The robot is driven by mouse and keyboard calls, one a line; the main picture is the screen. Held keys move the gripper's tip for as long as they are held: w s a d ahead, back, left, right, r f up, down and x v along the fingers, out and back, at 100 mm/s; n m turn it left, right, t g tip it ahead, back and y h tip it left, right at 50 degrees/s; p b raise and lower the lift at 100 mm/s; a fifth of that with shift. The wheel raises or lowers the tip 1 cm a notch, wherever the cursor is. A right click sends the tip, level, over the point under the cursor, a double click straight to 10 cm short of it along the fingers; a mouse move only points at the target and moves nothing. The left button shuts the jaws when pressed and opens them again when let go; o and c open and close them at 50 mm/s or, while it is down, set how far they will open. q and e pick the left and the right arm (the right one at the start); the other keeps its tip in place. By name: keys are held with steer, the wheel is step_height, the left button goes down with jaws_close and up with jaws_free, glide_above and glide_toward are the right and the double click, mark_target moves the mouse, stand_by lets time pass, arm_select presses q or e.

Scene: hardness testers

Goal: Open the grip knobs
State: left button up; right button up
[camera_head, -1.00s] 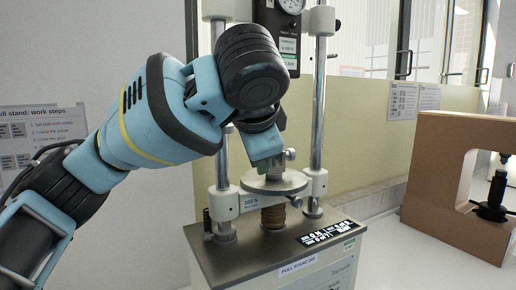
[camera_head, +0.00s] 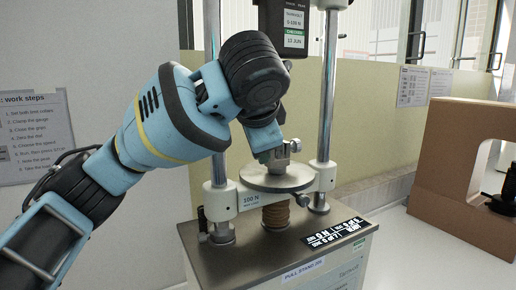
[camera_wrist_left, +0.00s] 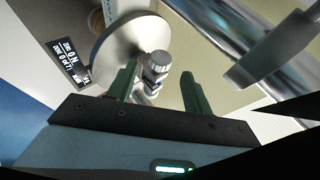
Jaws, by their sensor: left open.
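The grip is a small metal clamp on the round plate (camera_head: 277,178) of the pull stand. Its metal knob (camera_head: 295,146) sticks out on the right side of the clamp. In the left wrist view the round grey knob (camera_wrist_left: 160,60) and the clamp's metal body lie between the two green fingers, nearer the left finger. My left gripper (camera_wrist_left: 158,73) is open around it, with a gap beside the right finger. In the head view my left gripper (camera_head: 270,155) comes down from the upper left and hides part of the clamp. My right gripper is not in view.
Two upright steel columns (camera_head: 327,90) flank the plate. A black gauge (camera_head: 296,25) hangs above it. A brown frame-shaped tester (camera_head: 455,150) stands at the right. A work-steps sheet (camera_head: 36,135) is on the left wall.

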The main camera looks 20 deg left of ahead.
arm_select(q)
steer(key=shift+x, duration=1.85)
steer(key=c, duration=1)
